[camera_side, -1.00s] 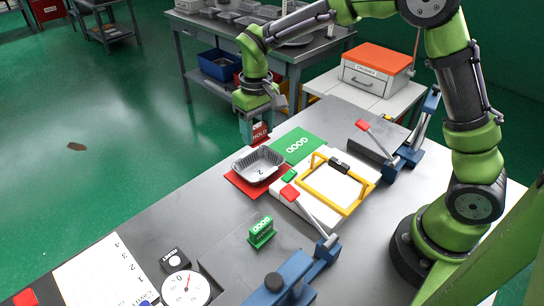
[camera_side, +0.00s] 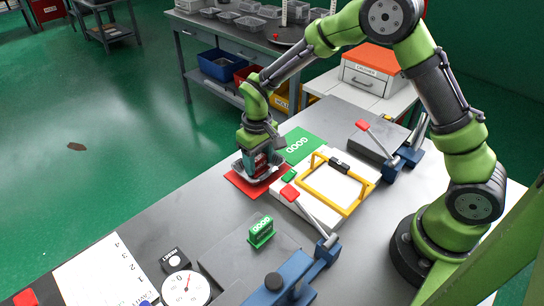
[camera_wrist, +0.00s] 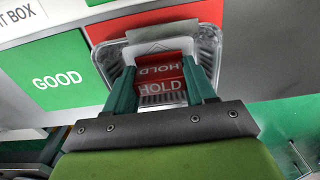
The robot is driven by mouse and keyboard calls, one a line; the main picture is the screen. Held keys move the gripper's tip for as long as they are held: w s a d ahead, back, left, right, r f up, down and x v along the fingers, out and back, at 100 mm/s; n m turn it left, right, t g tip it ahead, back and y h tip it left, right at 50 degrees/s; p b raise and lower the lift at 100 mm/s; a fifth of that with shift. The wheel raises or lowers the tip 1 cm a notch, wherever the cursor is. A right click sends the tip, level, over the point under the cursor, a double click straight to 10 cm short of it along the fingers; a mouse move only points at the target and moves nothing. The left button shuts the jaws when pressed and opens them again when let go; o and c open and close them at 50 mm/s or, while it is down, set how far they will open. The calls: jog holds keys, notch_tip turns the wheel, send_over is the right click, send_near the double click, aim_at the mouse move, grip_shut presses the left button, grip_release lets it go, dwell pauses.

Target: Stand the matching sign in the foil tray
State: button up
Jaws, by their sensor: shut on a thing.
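My gripper (camera_side: 258,163) is shut on the red HOLD sign (camera_side: 261,160), low over the foil tray (camera_side: 244,175). In the wrist view the HOLD sign (camera_wrist: 160,72) sits between my fingers, inside the tray's outline (camera_wrist: 103,60). I cannot tell whether its base touches the tray floor. The tray rests on a red mat (camera_side: 240,186), which also shows in the wrist view (camera_wrist: 140,20). A green GOOD sign (camera_side: 261,232) stands upright on the table nearer the camera.
A green GOOD mat (camera_side: 297,143) lies beside the red one. A yellow-handled frame (camera_side: 335,187) and red-tipped clamps (camera_side: 290,192) stand to the right. A dial gauge (camera_side: 186,288) is at the front.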

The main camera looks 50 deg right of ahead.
aim_at(259, 158)
jog(key=shift+f, duration=0.15)
jog(key=o, duration=0.7)
jog(key=shift+o, duration=0.2)
notch_tip(259, 158, up, 12)
jog(key=s+d+r+m+t+y, duration=0.1)
jog(key=s+d+r+m+t, duration=0.15)
jog(key=s+r, duration=0.7)
jog(key=s+d+r+m+t+y, duration=0.1)
jog(key=s+t, duration=0.3)
jog(key=s, duration=0.7)
jog(key=shift+d+r+t, duration=0.2)
jog(key=shift+d+t, duration=0.15)
jog(key=shift+d, duration=0.1)
